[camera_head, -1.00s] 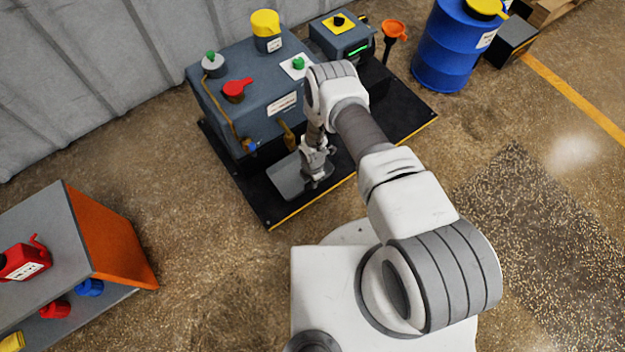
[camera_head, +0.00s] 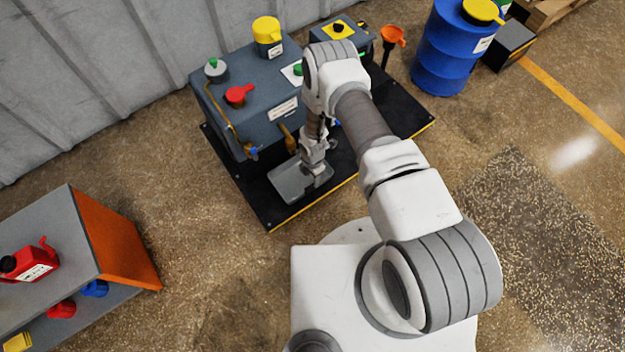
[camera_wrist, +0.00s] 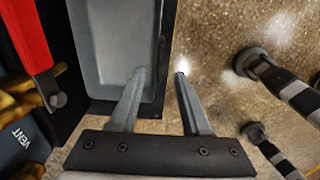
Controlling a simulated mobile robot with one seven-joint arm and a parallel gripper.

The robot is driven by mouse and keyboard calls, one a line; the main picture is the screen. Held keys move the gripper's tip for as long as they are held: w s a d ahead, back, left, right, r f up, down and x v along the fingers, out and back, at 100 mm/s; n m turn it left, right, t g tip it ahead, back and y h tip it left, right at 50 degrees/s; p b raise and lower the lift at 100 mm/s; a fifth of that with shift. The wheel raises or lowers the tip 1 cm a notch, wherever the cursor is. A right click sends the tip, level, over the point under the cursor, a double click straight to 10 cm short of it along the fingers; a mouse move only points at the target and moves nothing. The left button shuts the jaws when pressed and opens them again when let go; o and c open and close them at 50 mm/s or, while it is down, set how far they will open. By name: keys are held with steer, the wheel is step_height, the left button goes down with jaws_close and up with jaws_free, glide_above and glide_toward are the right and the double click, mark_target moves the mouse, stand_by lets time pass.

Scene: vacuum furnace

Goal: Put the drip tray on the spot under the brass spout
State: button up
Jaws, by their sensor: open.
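The grey drip tray (camera_head: 288,184) lies on the black base plate in front of the furnace unit. It fills the upper middle of the wrist view (camera_wrist: 110,45). My gripper (camera_head: 316,172) is over the tray's right side. In the wrist view my gripper (camera_wrist: 160,75) has its fingers apart, one over the tray's inside and one beyond its edge wall, with nothing clamped. A brass spout (camera_head: 288,139) comes out of the unit's front, behind the tray. A second brass fitting with a blue part (camera_head: 252,152) is further left. The marked spot cannot be made out.
The black base plate (camera_head: 268,211) has a yellow front edge. A shelf with an orange side (camera_head: 120,245) is at left; a blue drum (camera_head: 445,50) is at back right.

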step_height(320, 180, up, 11)
steer(key=p, duration=0.3)
steer(key=shift+f, duration=0.1)
